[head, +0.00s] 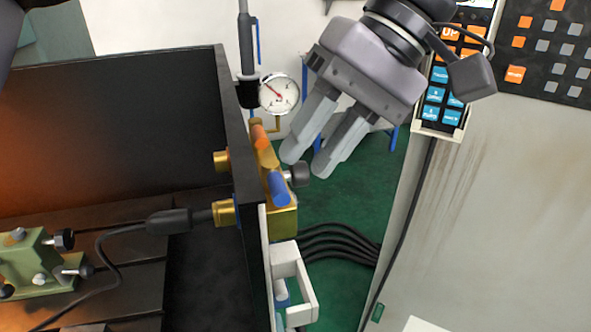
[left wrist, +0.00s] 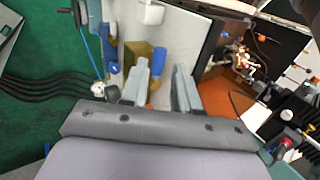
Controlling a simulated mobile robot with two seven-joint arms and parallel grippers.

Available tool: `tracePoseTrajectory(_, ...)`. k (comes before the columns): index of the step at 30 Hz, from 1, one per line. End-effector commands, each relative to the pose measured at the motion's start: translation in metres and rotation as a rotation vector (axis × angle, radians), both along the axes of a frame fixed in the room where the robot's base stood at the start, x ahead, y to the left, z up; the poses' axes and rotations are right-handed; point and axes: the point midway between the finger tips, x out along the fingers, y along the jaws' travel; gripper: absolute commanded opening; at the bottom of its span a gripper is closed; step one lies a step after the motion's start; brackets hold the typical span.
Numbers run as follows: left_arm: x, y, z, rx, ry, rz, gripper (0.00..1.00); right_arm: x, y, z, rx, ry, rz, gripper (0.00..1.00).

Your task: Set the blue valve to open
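The blue valve handle (head: 278,188) sits on a brass valve block (head: 283,222) at the right face of a dark enclosure wall. The handle lies lengthwise along the block, slightly tilted. An orange handle (head: 260,136) is on the same brass assembly, above it in the head view. My left gripper (head: 305,166) is open and empty, its fingertips to the right of the handles. In the left wrist view the blue handle (left wrist: 158,61) shows beyond the fingers (left wrist: 161,72), with the orange handle partly hidden low between them. Contact cannot be told. My right gripper is not in view.
A black knob (head: 299,174) sticks out beside the block, close to my fingertips. A pressure gauge (head: 279,93) stands above. A white bracket (head: 296,283) is below, and black hoses (head: 340,246) cross the green floor. A button pendant (head: 447,85) hangs at right.

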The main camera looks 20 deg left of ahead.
Motion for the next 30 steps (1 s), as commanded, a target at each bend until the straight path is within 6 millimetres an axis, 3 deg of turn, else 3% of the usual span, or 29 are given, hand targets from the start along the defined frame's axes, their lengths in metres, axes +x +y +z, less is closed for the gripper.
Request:
tracePoseTrajectory(10, -0.01, 0.016, -0.028, -0.002, 0.003, 0.001, 0.3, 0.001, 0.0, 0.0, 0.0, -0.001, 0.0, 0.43)
tracePoseTrajectory(23, -0.012, 0.019, -0.034, -0.001, -0.003, 0.001, 0.3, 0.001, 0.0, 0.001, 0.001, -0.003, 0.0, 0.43)
tracePoseTrajectory(26, -0.012, 0.019, -0.034, -0.001, -0.003, 0.001, 0.04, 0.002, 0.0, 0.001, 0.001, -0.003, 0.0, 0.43)
tracePoseTrajectory(27, -0.012, 0.019, -0.034, -0.001, -0.003, 0.001, 0.0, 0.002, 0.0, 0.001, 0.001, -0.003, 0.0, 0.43)
tracePoseTrajectory(30, -0.012, 0.019, -0.033, -0.001, -0.004, 0.002, 0.0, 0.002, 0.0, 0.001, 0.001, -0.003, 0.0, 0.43)
